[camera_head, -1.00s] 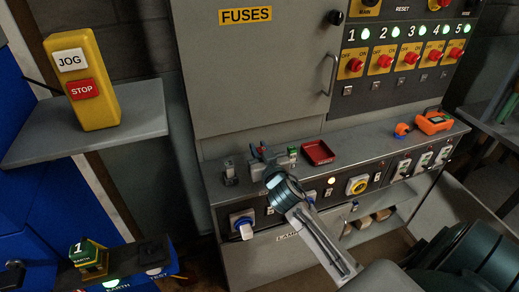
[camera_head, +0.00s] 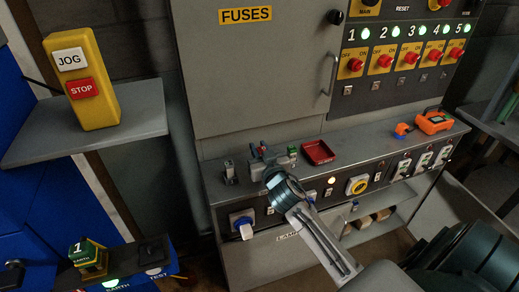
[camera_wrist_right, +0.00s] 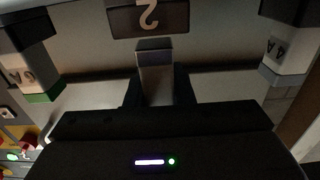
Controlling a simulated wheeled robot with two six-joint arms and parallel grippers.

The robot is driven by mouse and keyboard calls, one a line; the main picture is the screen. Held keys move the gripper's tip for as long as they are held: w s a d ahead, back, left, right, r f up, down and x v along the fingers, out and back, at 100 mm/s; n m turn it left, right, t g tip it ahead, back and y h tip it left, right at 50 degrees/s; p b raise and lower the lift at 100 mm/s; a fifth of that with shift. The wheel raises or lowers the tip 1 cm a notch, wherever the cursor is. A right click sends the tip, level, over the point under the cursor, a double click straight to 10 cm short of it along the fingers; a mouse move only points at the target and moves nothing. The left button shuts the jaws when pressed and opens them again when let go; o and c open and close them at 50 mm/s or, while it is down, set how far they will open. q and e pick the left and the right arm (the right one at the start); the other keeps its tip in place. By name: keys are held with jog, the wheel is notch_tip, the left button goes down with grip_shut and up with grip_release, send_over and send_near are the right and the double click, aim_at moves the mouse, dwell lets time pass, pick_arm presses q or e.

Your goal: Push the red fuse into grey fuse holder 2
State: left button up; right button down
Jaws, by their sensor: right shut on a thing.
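My right gripper (camera_head: 264,164) is at the bench, at the middle of a row of small fuse holders. In the right wrist view its dark fingers (camera_wrist_right: 158,88) are shut on a small grey-looking block (camera_wrist_right: 155,70). No red shows on this block, so I cannot tell for sure that it is the red fuse. Its far end meets or lies just in front of a dark block marked 2 (camera_wrist_right: 148,17), seen upside down, apparently holder 2. How deep it sits is hidden. My left gripper is out of view.
A holder with a green part (camera_head: 292,151) stands close to the right of the gripper, another holder (camera_head: 229,172) to the left. The grey cabinet (camera_head: 260,80) rises behind.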

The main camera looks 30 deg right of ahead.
dwell(0.4)
jog(key=shift+f, duration=0.15)
jog(key=shift+f+b, duration=1.2)
jog(key=c, duration=1.2)
grip_release()
jog(key=shift+r, duration=0.1)
jog(key=shift+o, duration=0.2)
jog(key=b+v, duration=0.1)
jog(key=v, duration=1)
jog(key=shift+b, duration=0.4)
